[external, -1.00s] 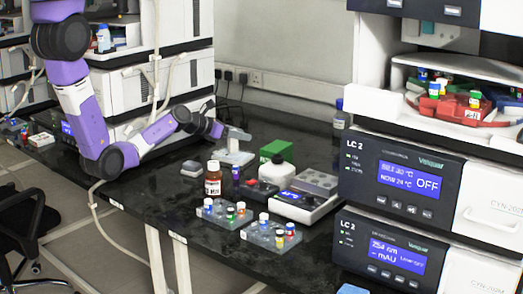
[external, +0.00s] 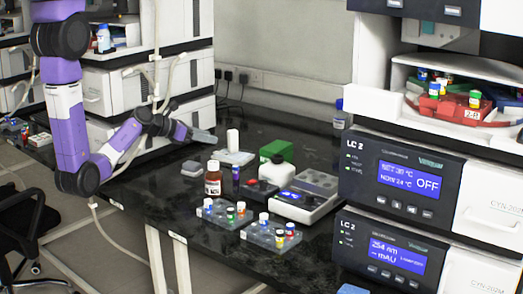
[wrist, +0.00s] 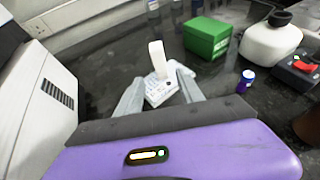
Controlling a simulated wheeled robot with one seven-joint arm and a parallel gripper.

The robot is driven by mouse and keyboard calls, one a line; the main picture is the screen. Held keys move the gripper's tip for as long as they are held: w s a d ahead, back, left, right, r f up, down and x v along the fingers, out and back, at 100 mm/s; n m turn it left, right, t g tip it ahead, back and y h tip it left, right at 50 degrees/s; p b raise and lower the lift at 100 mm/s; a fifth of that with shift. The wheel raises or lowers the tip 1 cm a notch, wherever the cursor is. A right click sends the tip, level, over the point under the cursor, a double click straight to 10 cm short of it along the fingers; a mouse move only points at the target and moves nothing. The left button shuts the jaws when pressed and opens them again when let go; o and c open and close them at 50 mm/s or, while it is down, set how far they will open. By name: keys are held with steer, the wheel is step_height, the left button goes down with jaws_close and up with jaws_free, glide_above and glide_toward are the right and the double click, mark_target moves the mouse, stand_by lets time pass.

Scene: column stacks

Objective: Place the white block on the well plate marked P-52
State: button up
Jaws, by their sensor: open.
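The white block (external: 233,139) stands upright on a pale well plate (external: 238,158) on the black bench. In the wrist view the white block (wrist: 158,58) rises from the well plate (wrist: 160,92), leaning slightly in the picture. I cannot read the plate's marking. My gripper (external: 212,138) is left of the block in the external view, with a gap between them. In the wrist view my gripper (wrist: 156,71) has its two fingers spread, with nothing held between them. The block is beyond the fingertips.
A green box (external: 276,151), a white jug (external: 275,170) and a brown bottle (external: 213,179) stand to the right and in front of the plate. Vial racks (external: 270,236) sit near the front edge. A white instrument (wrist: 38,100) is close on the left in the wrist view.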

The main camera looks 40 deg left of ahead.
steer(key=shift+s+a, duration=0.2)
steer(key=shift+s, duration=0.3)
steer(key=shift+s+a, duration=0.2)
steer(key=shift+s, duration=0.25)
